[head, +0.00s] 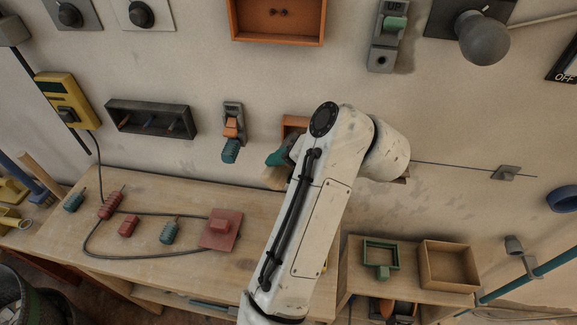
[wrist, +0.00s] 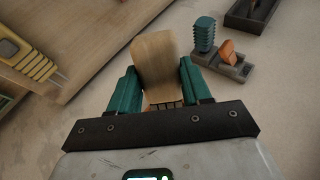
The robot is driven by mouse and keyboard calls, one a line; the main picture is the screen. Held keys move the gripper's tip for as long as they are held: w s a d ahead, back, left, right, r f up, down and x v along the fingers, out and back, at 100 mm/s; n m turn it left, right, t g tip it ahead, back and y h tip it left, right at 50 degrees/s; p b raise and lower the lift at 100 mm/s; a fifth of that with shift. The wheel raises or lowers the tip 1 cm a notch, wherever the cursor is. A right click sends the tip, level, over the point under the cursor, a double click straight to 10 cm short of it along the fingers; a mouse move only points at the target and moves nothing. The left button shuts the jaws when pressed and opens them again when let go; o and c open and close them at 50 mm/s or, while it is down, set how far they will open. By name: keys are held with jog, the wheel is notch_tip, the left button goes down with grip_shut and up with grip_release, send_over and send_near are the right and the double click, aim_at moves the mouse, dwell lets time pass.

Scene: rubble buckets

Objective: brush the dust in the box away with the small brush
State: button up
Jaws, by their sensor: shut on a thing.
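My gripper (wrist: 158,88) has teal fingers and is shut on the small brush (wrist: 155,60), whose pale wooden part stands up between them in the wrist view. In the head view the gripper (head: 282,157) is at the wall beside my forearm, with the brush's pale wood (head: 273,178) just below it. A small orange box (head: 294,121) on the wall is right behind the gripper, mostly hidden by my arm. I cannot tell whether the brush touches it, and no dust inside it can be made out.
A larger orange box (head: 277,36) hangs higher on the wall. A dark tray (head: 113,108) and an orange-handled switch (head: 232,124) are to the left. The wooden bench (head: 180,195) below carries several plugs and a cable. An open wooden box (head: 447,267) and a green frame (head: 381,247) stand right.

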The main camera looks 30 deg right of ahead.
aim_at(278, 180)
jog(key=shift+s+d, duration=1.25)
jog(key=shift+d, duration=0.4)
jog(key=shift+w+a+b, duration=0.2)
jog(key=shift+w+a, duration=0.5)
jog(key=shift+a, duration=0.25)
jog(key=shift+w+a+b, duration=0.2)
jog(key=shift+w+a, duration=0.45)
jog(key=shift+a, duration=0.3)
jog(key=shift+s+a+f+b, duration=0.1)
jog(key=shift+s+a+b, duration=0.7)
jog(key=shift+s, duration=0.4)
jog(key=shift+s+a+b, duration=0.6)
jog(key=shift+s+a, duration=0.35)
jog(key=shift+s, duration=0.3)
jog(key=shift+s+a+b, duration=0.4)
jog(key=shift+s+a, duration=0.05)
jog(key=shift+s, duration=0.2)
jog(key=shift+s+a+b, duration=0.4)
jog(key=shift+s, duration=0.2)
